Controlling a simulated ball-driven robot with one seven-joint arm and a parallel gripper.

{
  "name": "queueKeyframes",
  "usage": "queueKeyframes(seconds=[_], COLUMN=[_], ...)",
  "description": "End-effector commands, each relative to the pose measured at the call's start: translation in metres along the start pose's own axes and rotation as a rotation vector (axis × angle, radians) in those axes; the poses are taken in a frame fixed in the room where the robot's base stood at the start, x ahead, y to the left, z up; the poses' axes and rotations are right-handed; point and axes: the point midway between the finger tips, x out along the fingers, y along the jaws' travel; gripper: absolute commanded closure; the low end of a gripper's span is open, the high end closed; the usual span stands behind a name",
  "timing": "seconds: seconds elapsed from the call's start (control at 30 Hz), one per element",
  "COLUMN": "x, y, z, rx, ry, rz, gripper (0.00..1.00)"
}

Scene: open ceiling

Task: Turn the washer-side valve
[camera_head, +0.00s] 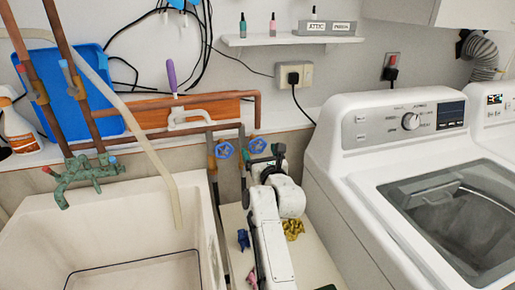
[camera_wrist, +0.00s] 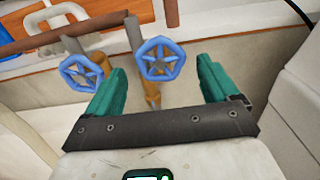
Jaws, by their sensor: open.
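Two blue star-shaped valve handles sit on upright pipes by the wall between sink and washer. The right one, nearer the washer, is the washer-side valve (camera_head: 257,145); in the wrist view this handle (camera_wrist: 160,59) appears between my fingertips. The left, sink-side valve handle (camera_head: 224,151) also shows in the wrist view (camera_wrist: 82,73), outside my left finger. My gripper (camera_head: 264,158) has green fingers, which in the wrist view (camera_wrist: 160,66) are wide apart with nothing held. The handle seems just ahead of the fingers; I cannot tell whether they touch it.
The washer (camera_head: 375,155) stands right and the sink (camera_head: 110,235) left. Copper pipes (camera_head: 165,103) run along the wall. A shelf (camera_head: 290,39) with small bottles hangs above. A yellow object (camera_head: 293,228) and a blue object (camera_head: 243,239) lie beside my arm.

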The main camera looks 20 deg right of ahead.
Motion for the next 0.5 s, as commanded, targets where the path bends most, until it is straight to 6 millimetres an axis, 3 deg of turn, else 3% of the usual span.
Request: queueKeyframes(seconds=[0.2,0.5], x=[0.025,0.036], y=[-0.001,-0.001], z=[0.0,0.001], rx=[-0.001,-0.001], ry=[0.0,-0.001], rz=[-0.001,-0.001], gripper=[0.12,0.12])
